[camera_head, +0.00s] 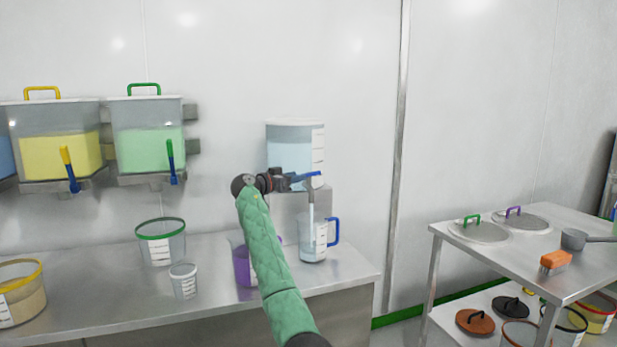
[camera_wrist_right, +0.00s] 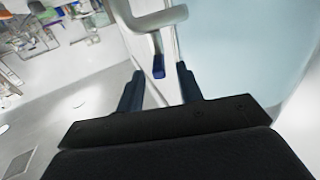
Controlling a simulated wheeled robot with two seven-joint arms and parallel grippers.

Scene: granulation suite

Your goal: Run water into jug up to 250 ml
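The clear jug (camera_head: 313,244) with a blue handle stands upright on the steel bench, under the spout of the water tank (camera_head: 290,146). A pale vertical streak, spout or water, runs from the spout down into the jug. The jug looks bluish low down, but its level against the marks is too small to read. The tap's blue lever (camera_head: 306,176) points right. My right gripper (camera_head: 290,181) is at the tap; in the right wrist view its fingers (camera_wrist_right: 160,72) are apart, with the lever's blue end (camera_wrist_right: 158,67) between or just beyond them. Contact is unclear. My left gripper is out of view.
A purple container (camera_head: 243,264) stands beside the jug, partly behind my right arm. A green-rimmed bucket (camera_head: 161,243) and a small clear cup (camera_head: 184,282) stand further left. Yellow (camera_head: 60,152) and green (camera_head: 147,147) tanks hang on the wall. A steel table (camera_head: 520,243) is at right.

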